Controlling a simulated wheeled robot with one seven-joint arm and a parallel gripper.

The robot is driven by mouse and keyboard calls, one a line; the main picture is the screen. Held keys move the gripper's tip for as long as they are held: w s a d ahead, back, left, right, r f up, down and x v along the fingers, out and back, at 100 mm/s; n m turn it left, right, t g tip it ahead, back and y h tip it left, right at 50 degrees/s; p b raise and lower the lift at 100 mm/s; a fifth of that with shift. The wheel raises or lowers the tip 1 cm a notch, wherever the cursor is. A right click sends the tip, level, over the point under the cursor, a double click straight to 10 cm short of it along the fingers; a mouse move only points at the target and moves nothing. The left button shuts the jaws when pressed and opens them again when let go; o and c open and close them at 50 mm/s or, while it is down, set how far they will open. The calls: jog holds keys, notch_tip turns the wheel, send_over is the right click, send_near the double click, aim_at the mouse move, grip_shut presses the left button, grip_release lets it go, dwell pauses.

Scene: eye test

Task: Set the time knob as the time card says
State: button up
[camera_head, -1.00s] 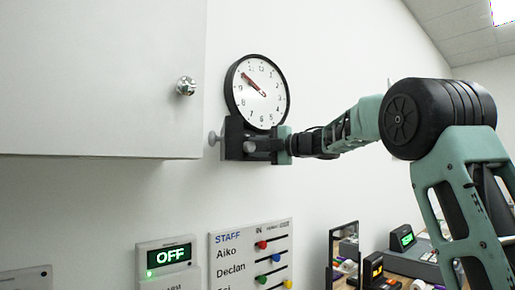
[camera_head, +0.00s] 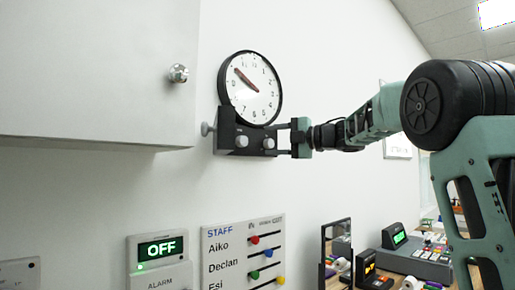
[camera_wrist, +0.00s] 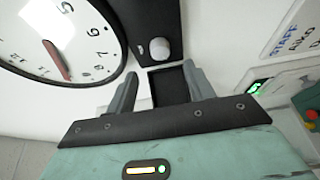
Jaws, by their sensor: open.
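A round wall clock (camera_head: 258,103) with a black rim has a dark box (camera_head: 227,135) under it. Its reddish-brown hands point up and left, near the 10, and look nearly lined up. The box carries a left front knob (camera_head: 241,141), a right front knob (camera_head: 268,143) and a side knob (camera_head: 207,129). Which is the time knob I cannot read. My gripper (camera_head: 284,139) is open at the box's right end, close to the right knob. In the wrist view, a pale knob (camera_wrist: 160,48) lies just beyond my empty fingers (camera_wrist: 159,70). I can make out no time card.
A white cabinet (camera_head: 90,70) juts out at left. Below are an alarm panel (camera_head: 158,250) reading OFF and a staff board (camera_head: 243,255) with coloured sliders. A cluttered bench (camera_head: 405,265) with lit devices stands at lower right.

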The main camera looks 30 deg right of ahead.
jog(key=b+v, duration=0.2)
jog(key=v, duration=0.7)
jog(key=shift+s, duration=0.15)
